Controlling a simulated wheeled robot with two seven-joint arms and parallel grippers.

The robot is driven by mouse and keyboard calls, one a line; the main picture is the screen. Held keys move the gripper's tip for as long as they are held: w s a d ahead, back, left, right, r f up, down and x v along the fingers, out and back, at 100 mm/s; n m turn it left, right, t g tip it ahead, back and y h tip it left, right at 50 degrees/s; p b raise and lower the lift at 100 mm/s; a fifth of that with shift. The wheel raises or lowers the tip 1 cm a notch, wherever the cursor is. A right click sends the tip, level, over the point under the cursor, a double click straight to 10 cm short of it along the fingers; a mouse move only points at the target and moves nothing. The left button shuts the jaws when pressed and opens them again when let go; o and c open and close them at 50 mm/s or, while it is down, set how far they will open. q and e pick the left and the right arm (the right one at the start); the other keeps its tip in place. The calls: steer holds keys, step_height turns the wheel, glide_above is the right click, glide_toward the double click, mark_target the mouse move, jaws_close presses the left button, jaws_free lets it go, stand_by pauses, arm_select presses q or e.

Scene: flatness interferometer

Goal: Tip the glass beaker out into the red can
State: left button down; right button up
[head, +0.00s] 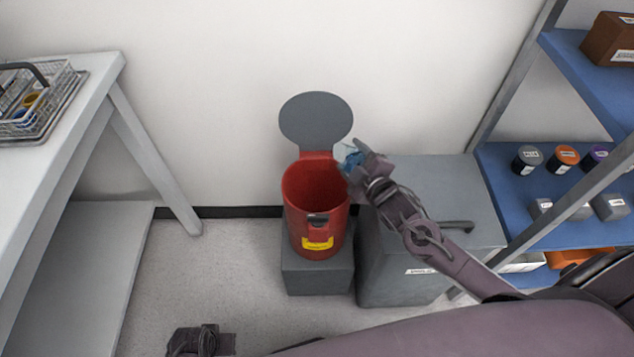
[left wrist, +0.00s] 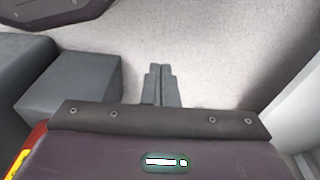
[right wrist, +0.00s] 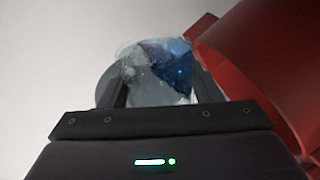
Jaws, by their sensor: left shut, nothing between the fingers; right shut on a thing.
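The red can (head: 316,205) stands on a grey block with its round grey lid (head: 316,120) swung up and open. The can's inside looks empty from the head view. My right gripper (head: 354,168) is shut on the glass beaker (right wrist: 158,65), just right of the can's rim and about level with it. The clear beaker has crumpled blue and whitish stuff in it; it also shows in the head view (head: 350,157). In the right wrist view the red can (right wrist: 265,60) is close on the right. My left gripper (left wrist: 162,85) is shut and empty, low over the floor.
A grey cabinet (head: 410,255) with a dark handle stands right of the can. A blue shelf rack (head: 520,185) with jars is at the right. A white table (head: 95,90) with a wire basket (head: 45,110) is at the left. Floor left of the can is clear.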

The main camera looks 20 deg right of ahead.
arm_select(q)
steer(key=shift+w+d+r, duration=0.1)
steer(key=shift+r, duration=0.4)
arm_select(e)
steer(key=shift+r+n, duration=0.6)
steer(key=shift+n, duration=0.1)
arm_select(q)
steer(key=shift+w+r+b, duration=0.15)
steer(key=shift+r+b, duration=0.1)
steer(key=shift+b, duration=0.05)
arm_select(e)
steer(key=shift+a+r+n+h, duration=0.1)
steer(key=shift+r+n+h, duration=0.05)
steer(key=shift+n+h, duration=0.2)
arm_select(q)
steer(key=shift+d+r, duration=0.1)
steer(key=shift+r, duration=0.05)
arm_select(e)
steer(key=shift+r, duration=0.1)
